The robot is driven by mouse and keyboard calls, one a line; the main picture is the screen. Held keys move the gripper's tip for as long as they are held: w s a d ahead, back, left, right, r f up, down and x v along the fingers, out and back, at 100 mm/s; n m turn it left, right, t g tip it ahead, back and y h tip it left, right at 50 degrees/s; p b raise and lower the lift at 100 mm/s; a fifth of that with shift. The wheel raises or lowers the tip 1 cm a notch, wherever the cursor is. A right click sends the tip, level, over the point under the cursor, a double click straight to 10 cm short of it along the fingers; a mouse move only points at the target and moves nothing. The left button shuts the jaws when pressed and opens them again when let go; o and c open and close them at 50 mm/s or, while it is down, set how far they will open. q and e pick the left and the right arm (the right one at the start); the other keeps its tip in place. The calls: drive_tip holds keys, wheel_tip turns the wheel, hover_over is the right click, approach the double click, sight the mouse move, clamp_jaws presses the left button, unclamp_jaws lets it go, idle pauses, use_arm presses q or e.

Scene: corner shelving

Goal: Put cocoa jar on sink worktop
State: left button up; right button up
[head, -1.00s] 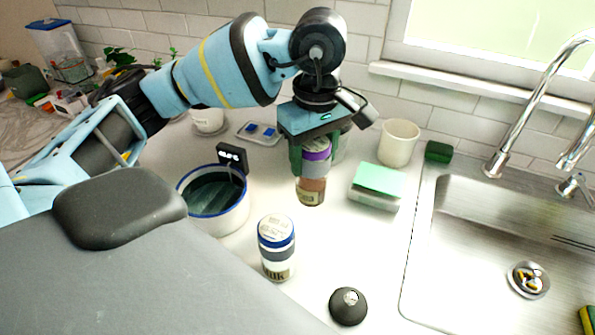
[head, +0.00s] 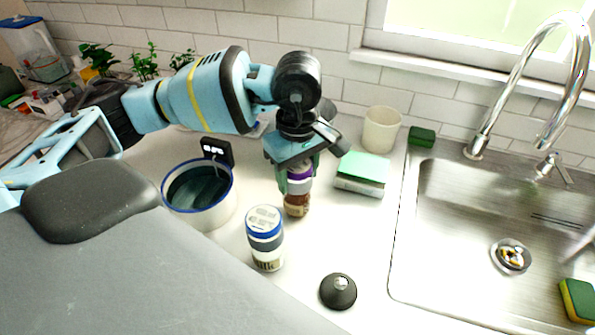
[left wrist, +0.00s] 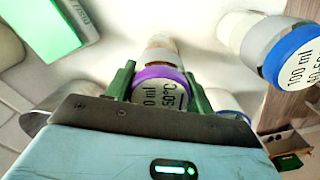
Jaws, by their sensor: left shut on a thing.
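The cocoa jar (head: 297,203), with a purple lid and brown contents, is upright at the worktop (head: 320,245) left of the sink. My left gripper (head: 299,178) is shut on its upper part from above. I cannot tell whether its base touches the worktop. In the left wrist view the purple lid (left wrist: 160,74) sits between the green fingers. My right gripper is not in view.
A blue-lidded milk jar (head: 265,238) stands in front of the cocoa jar. A blue-rimmed pot (head: 205,218) is to the left, a dark knobbed lid (head: 338,291) in front. A green-topped box (head: 362,174), cream cup (head: 381,130) and the sink (head: 450,245) are to the right.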

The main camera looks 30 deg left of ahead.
use_arm(q)
drive_tip(key=shift+f, duration=0.2)
drive_tip(key=o, duration=1.2)
drive_tip(key=shift+o, duration=0.2)
drive_tip(key=shift+r, duration=0.2)
wheel_tip(320, 180, up, 12)
drive_tip(key=shift+r, duration=0.1)
